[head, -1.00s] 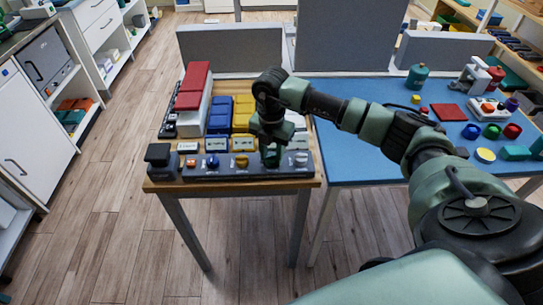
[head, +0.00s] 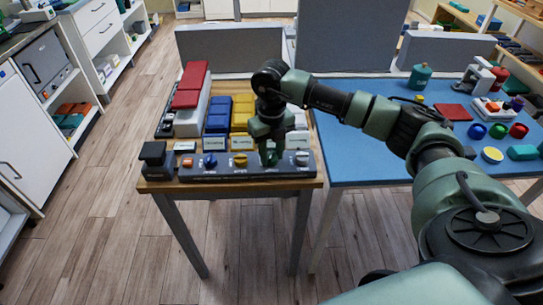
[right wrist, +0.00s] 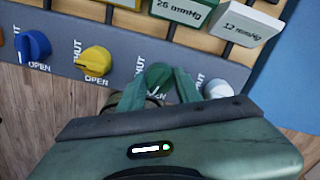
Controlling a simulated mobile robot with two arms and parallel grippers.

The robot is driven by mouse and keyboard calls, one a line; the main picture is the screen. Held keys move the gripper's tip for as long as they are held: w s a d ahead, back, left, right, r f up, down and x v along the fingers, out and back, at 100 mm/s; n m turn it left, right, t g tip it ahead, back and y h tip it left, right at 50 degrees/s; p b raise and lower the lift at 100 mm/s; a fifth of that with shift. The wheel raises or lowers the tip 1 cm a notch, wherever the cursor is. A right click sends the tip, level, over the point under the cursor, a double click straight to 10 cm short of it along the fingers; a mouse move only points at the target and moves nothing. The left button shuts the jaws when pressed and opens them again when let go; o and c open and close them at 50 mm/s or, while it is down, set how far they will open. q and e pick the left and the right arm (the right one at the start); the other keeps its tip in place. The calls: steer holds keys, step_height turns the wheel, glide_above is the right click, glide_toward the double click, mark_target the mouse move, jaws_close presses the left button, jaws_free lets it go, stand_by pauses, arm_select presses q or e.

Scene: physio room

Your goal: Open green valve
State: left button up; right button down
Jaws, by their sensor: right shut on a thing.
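The green valve (right wrist: 158,76) is a round knob on a dark grey panel (right wrist: 120,52) marked SHUT and OPEN. In the right wrist view it sits between the fingers of my right gripper (right wrist: 160,92), which is shut on it. In the head view my right gripper (head: 268,160) points down onto the panel (head: 225,173) at the front of the wooden table, and largely hides the green valve. The valve's exact turn is hard to read. My left gripper is not in view.
A blue valve (right wrist: 33,45) and a yellow valve (right wrist: 97,60) stand left of the green one, a white valve (right wrist: 218,88) close on its right. White label blocks (right wrist: 188,10) stand behind. A blue table (head: 365,165) with several objects adjoins on the right.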

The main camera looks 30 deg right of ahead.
mark_target(272, 154)
steer(key=shift+n+b, duration=0.6)
steer(key=shift+n, duration=1.3)
steer(key=shift+r, duration=0.1)
steer(key=c, duration=1)
jaws_free()
step_height(272, 154, up, 8)
steer(key=shift+f+b, duration=0.1)
steer(key=shift+b, duration=0.25)
